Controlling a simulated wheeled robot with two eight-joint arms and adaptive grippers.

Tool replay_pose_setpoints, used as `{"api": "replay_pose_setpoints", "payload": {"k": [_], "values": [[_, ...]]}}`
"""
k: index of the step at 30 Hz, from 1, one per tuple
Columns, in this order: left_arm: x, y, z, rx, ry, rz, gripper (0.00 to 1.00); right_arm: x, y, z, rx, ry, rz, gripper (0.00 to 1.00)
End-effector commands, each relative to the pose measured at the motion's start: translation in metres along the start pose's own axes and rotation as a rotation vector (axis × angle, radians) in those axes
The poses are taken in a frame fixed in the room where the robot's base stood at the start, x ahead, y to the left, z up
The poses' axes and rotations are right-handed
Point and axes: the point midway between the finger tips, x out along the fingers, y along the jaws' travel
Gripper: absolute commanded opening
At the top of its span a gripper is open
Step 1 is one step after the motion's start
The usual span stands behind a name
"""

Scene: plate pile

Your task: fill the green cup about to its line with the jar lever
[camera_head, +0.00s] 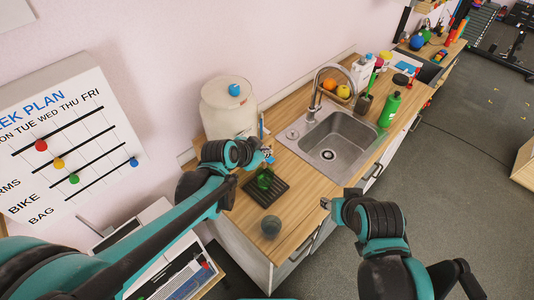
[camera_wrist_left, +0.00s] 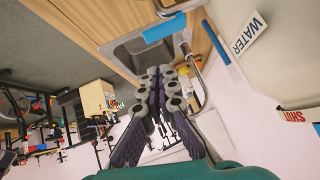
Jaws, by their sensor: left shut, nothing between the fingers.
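The large cream jar (camera_head: 226,112) with a blue lid knob stands at the counter's back left. In the left wrist view, its side (camera_wrist_left: 282,65) carries a WATER label, and a blue lever bar (camera_wrist_left: 165,28) lies beyond my fingers. The green cup (camera_head: 265,178) sits on a black ribbed tray (camera_head: 258,196) in front of the jar; its line and fill level are too small to tell. My left gripper (camera_head: 265,152) is near the lever, above and behind the cup; it also shows in the left wrist view (camera_wrist_left: 160,72), shut and empty. My right gripper (camera_head: 325,203) is off the counter's front edge, its jaws unclear.
A sink (camera_head: 328,140) with a curved tap (camera_head: 318,85) is right of the jar. A green bottle (camera_head: 389,109) and fruit stand beyond it. A grey round object (camera_head: 270,226) sits near the counter's near end. Bare wood lies between tray and sink.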

Motion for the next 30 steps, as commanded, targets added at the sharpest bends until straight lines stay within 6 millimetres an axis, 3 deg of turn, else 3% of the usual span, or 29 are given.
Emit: {"api": "replay_pose_setpoints", "payload": {"k": [6, 12, 30], "values": [[-0.046, -0.006, 0.001, -0.002, 0.0, -0.001, 0.0, -0.007, 0.0, -0.004, 0.0, 0.0, 0.0, 0.4], [-0.07, -0.008, 0.002, -0.002, 0.0, 0.0, 0.0, -0.01, 0.0, -0.007, 0.0, 0.0, 0.0, 0.4], [-0.076, -0.009, 0.003, 0.0, 0.0, 0.001, 0.0, -0.01, 0.0, -0.007, 0.0, 0.0, 0.0, 0.4]]}}
